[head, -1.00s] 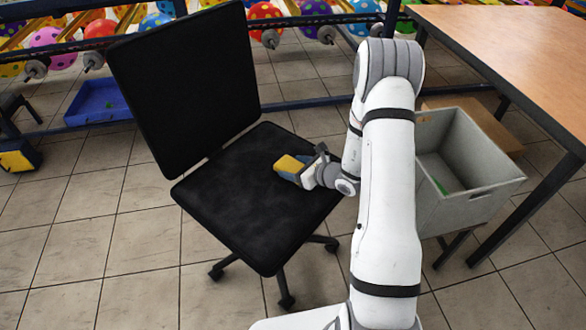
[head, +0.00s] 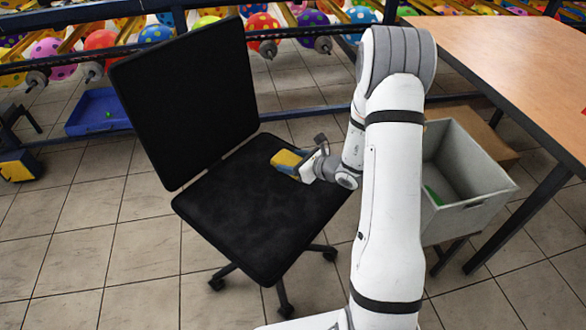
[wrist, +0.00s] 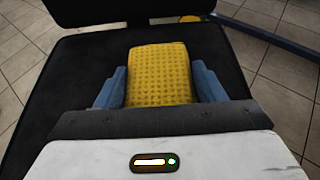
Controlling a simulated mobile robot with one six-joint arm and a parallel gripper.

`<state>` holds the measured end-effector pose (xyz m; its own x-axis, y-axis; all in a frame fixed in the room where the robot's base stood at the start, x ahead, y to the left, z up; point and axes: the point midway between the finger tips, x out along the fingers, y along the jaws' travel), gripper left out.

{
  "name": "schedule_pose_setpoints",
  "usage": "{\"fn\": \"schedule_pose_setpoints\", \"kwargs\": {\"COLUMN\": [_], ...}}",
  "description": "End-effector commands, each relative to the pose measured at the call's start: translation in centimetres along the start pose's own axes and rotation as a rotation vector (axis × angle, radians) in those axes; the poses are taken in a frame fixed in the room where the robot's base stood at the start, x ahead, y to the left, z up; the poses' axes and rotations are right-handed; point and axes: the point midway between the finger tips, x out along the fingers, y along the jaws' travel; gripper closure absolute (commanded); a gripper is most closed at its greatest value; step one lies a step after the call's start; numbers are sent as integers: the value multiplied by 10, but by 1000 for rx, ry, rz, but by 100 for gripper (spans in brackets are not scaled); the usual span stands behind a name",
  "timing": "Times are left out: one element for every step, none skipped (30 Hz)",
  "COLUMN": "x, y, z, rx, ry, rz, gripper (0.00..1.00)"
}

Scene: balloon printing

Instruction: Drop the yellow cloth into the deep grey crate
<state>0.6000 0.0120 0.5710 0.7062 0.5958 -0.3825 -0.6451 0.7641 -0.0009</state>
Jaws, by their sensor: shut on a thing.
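The yellow cloth (wrist: 160,75) has a dotted texture and is squeezed between the two blue fingers of my gripper (wrist: 160,88) in the wrist view. In the head view the cloth (head: 286,158) and my gripper (head: 290,165) are over the black chair seat (head: 250,220). I cannot tell whether the cloth still touches the seat. The deep grey crate (head: 478,203) stands to the right of my arm, partly hidden behind it.
The black chair backrest (head: 185,105) rises to the left of the gripper. A wooden table (head: 510,50) is at the right, beside a cardboard box (head: 490,132). A blue tray (head: 95,115) lies near the machine with coloured balls at the back.

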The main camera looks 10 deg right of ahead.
Motion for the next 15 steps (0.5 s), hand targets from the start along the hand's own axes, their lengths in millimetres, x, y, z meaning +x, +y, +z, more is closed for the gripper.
{"fn": "schedule_pose_setpoints", "kwargs": {"x": [-4,-5,-7,-7,-8,-8,-9,-9,-9,-9,-9,-9,-9,-9,-9], "y": [0,0,0,0,0,0,0,0,0,0,0,0,0,0,0], "z": [10,13,16,18,19,20,20,20,20,20,20,20,20,20,20], "rx": [-1,-1,-1,-1,0,1,1,2,2,2,2,2,2,2,2], "ry": [-1,-1,-1,-1,-1,0,0,0,1,1,1,1,0,0,0], "rz": [-1,-1,-1,-1,-1,-1,-1,-1,-1,-1,0,-1,-1,-1,-1], "gripper": [59,59,59,59,59,59,59,59,59,59,59,59,59,59,59]}}
